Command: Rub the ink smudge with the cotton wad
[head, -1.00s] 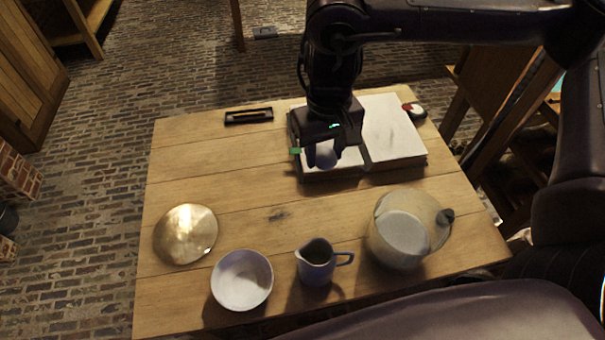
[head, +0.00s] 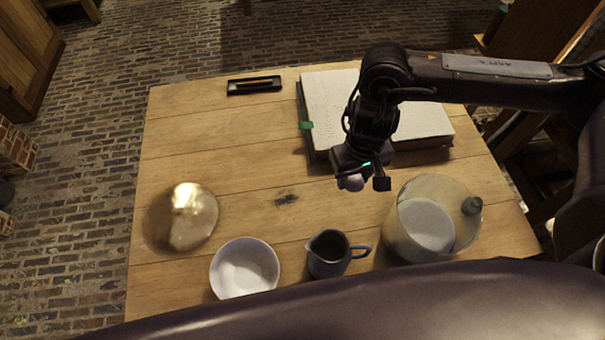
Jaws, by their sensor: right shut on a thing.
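The ink smudge (head: 286,199) is a small dark patch on the bare wooden table (head: 240,150), left of my right gripper. My right gripper (head: 364,184) is shut on the pale cotton wad (head: 350,183), which is partly hidden by the jaws. It holds the wad near the front edge of the open book, to the right of the smudge and apart from it. My left gripper is not in view.
The open book (head: 330,95) lies behind my right gripper. A glass jar (head: 455,222) stands at right, a small jug (head: 328,262) and white bowl (head: 245,268) at the front, a brass dome (head: 193,220) at left, a pen tray (head: 254,86) at back. Around the smudge is clear.

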